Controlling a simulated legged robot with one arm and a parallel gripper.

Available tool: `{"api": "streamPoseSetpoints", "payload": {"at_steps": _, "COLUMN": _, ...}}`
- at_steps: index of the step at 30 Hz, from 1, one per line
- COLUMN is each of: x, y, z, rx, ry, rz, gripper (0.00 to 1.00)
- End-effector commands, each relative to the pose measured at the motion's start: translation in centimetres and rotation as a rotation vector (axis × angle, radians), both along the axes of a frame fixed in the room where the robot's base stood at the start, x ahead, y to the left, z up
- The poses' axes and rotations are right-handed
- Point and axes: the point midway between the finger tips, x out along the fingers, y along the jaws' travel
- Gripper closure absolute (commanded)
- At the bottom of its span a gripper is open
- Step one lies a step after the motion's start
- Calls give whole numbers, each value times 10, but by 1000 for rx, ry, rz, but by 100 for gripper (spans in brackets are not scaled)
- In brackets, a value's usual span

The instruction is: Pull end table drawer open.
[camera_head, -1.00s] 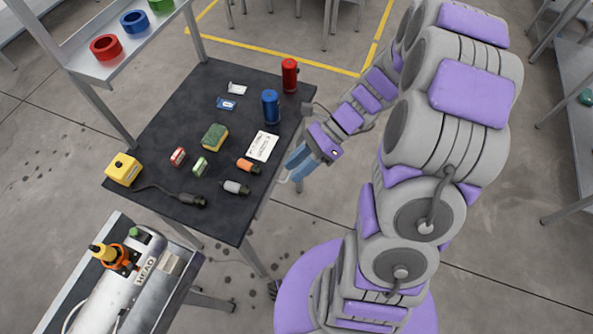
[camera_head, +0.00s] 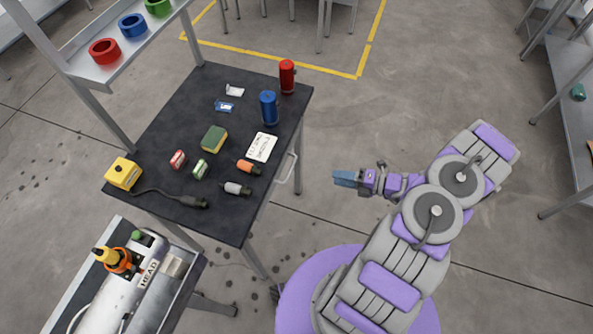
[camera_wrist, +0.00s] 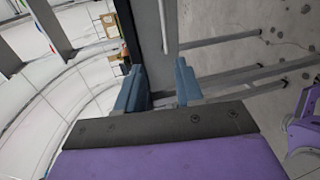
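The end table (camera_head: 160,150) is a dark-topped table left of my arm. A light bar-shaped drawer handle (camera_head: 289,172) shows at its right side, close to the table edge. The drawer front is mostly hidden below the tabletop, and I cannot tell whether it stands out at all. My gripper (camera_head: 336,178) is to the right of the handle, apart from it, with its blue fingers pointing left at the table. In the wrist view my gripper (camera_wrist: 158,88) has its two blue fingers spread with a gap between them. A dark grey panel with a light bar (camera_wrist: 163,25) shows beyond them.
On the tabletop are a red can (camera_head: 287,77), a blue can (camera_head: 268,107), a sponge (camera_head: 214,139), a yellow box (camera_head: 123,173) and several small items. A cart with a metal tank (camera_head: 125,285) stands at lower left.

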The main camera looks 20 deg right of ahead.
Motion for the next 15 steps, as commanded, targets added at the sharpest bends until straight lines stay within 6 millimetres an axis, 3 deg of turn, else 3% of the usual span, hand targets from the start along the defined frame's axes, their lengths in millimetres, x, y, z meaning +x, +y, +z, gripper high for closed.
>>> {"api": "streamPoseSetpoints", "payload": {"at_steps": 7, "x": 2, "y": 1, "z": -13, "rx": 33, "ry": 39, "rz": -43, "gripper": 64}}
{"api": "streamPoseSetpoints", "payload": {"at_steps": 15, "x": 27, "y": 38, "z": -23, "rx": 33, "ry": 38, "rz": -37, "gripper": 64}}
